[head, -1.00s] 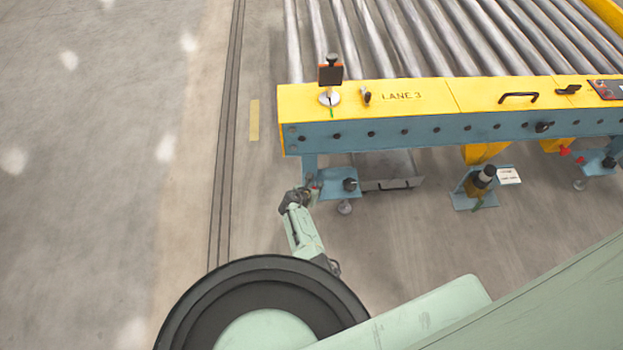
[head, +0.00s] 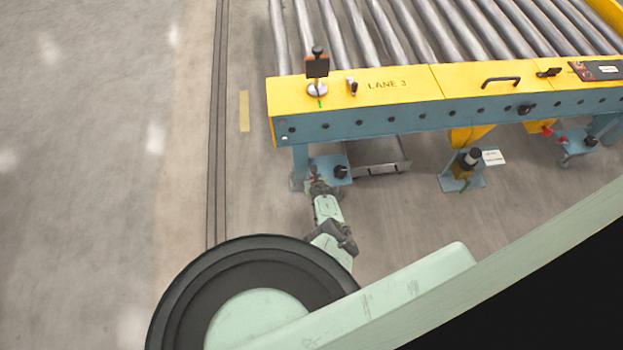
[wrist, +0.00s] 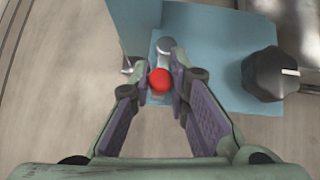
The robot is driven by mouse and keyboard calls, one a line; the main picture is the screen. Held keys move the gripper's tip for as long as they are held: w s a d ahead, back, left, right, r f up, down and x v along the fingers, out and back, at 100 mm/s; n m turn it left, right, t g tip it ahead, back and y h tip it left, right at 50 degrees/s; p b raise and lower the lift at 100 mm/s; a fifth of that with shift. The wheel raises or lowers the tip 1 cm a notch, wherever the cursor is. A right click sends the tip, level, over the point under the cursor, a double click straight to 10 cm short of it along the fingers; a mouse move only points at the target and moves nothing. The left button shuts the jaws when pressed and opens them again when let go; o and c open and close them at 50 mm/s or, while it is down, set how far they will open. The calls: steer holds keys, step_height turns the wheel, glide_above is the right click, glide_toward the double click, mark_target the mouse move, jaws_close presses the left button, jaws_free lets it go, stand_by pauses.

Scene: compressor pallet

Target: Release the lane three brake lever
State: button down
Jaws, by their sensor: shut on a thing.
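A red ball knob (wrist: 160,80), which looks like the top of a brake lever, stands over a blue foot plate (wrist: 205,55) in the wrist view. My gripper (wrist: 161,76) is shut on it, with a purple-padded finger on each side. The lever's shaft is mostly hidden below the knob. In the head view my gripper (head: 316,184) is at the blue plate (head: 330,168) under the left end of the yellow beam (head: 412,86) marked LANE 3. The knob is small and partly hidden there.
A black knob (wrist: 270,74) sits on the plate to the right of my gripper; it also shows in the head view (head: 340,171). A blue leg (head: 300,165) stands close on the left. A pedal-like unit (head: 466,165) is farther right. The floor at left is clear.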

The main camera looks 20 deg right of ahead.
steer(key=shift+d+n+y, duration=0.3)
steer(key=shift+n, duration=0.2)
steer(key=c, duration=1.8)
jaws_free()
steer(key=shift+a+m, duration=0.25)
steer(key=shift+m, duration=0.15)
